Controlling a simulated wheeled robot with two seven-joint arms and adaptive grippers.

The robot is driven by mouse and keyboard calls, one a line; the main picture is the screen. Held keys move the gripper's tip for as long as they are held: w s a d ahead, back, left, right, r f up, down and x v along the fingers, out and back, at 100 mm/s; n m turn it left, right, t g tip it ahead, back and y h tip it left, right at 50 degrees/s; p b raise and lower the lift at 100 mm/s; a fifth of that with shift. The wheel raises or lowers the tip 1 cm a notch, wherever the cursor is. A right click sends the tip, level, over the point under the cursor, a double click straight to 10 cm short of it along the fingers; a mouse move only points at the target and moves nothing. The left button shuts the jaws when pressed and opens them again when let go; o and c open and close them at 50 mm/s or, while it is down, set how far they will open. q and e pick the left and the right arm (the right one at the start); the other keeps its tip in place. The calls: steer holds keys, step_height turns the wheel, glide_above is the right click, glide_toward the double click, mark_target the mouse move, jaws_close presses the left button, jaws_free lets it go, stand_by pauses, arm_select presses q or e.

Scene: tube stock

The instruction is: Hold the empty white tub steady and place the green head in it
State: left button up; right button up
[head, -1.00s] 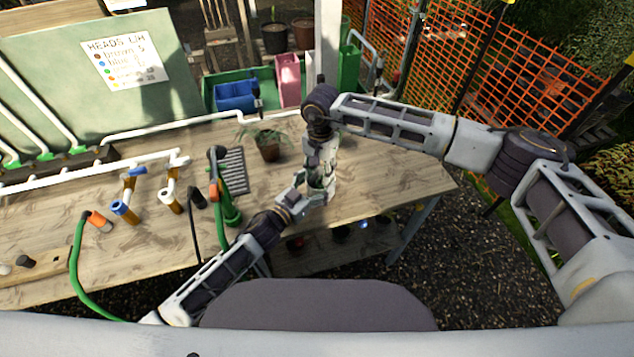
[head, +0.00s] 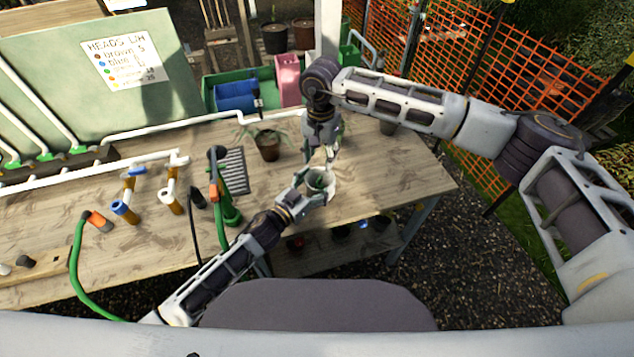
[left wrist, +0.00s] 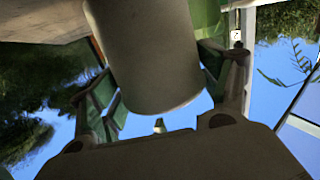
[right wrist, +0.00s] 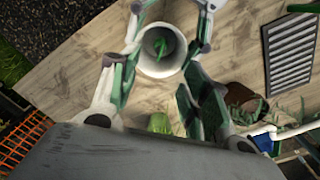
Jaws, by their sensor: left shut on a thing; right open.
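The white tub (head: 323,192) is near the front edge of the table, right of centre in the head view. My left gripper (head: 310,190) is shut around its sides. In the left wrist view the tub (left wrist: 150,60) fills the space between the fingers. The right wrist view looks into the tub (right wrist: 160,70); the green head (right wrist: 160,46) lies inside it. My right gripper (right wrist: 158,85) is open above the tub, with nothing visible between its fingertips. Whether the tub touches the table is unclear.
A potted plant (head: 268,147) and a dark grille (head: 232,170) stand left of the tub. A green item (right wrist: 160,123) shows beyond the right fingers and is unclear. White pipes (head: 200,120) run along the back. The table (head: 400,180) is mostly clear to the right.

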steer(key=shift+r, duration=2.9)
arm_select(q)
steer(key=o, duration=1.1)
steer(key=shift+c, duration=0.2)
steer(key=shift+s, duration=0.1)
steer(key=shift+v, duration=5.9)
steer(key=shift+a, duration=0.1)
